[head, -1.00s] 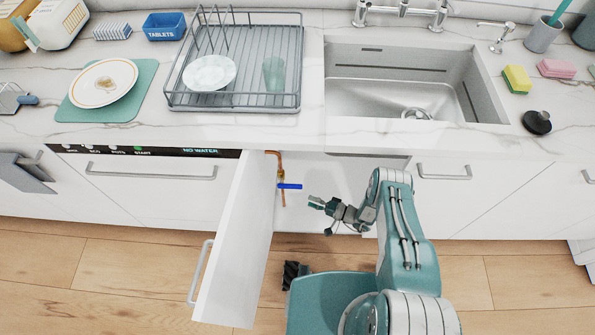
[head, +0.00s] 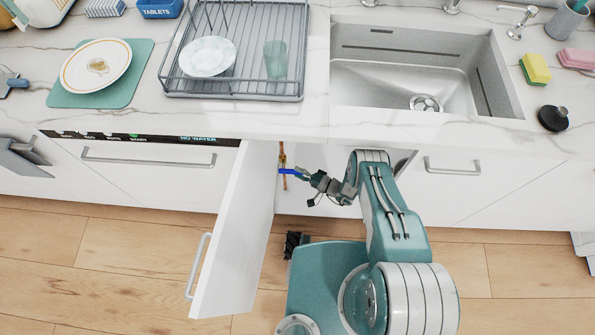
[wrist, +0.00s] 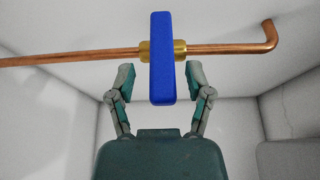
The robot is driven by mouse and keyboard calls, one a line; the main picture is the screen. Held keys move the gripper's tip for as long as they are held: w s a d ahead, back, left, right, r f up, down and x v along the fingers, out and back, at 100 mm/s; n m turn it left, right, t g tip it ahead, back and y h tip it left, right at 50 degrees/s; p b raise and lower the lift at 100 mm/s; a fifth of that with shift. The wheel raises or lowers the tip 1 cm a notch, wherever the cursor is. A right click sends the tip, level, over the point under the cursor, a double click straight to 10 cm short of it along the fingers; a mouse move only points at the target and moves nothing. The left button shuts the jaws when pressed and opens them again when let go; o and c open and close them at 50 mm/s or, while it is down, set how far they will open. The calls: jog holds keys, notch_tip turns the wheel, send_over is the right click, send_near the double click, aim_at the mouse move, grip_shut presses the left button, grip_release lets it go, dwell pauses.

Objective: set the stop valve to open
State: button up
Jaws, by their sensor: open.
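The stop valve is a brass body (wrist: 180,50) on a copper pipe (wrist: 90,55) inside the open cabinet under the counter. Its blue lever handle (wrist: 161,60) lies crosswise to the pipe. In the head view the pipe (head: 284,160) runs upright and the blue handle (head: 290,172) points sideways toward my gripper (head: 304,175). In the wrist view my gripper (wrist: 160,78) is open, with its fingers on either side of the handle's lower end. I cannot tell whether either finger touches it.
The cabinet door (head: 232,235) stands open left of my arm. The counter (head: 300,125) is above, with the sink (head: 410,85) and dish rack (head: 240,50). Pale cabinet walls enclose the valve.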

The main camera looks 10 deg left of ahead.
jog(key=shift+w+a, duration=0.1)
jog(key=shift+a, duration=0.2)
grip_shut()
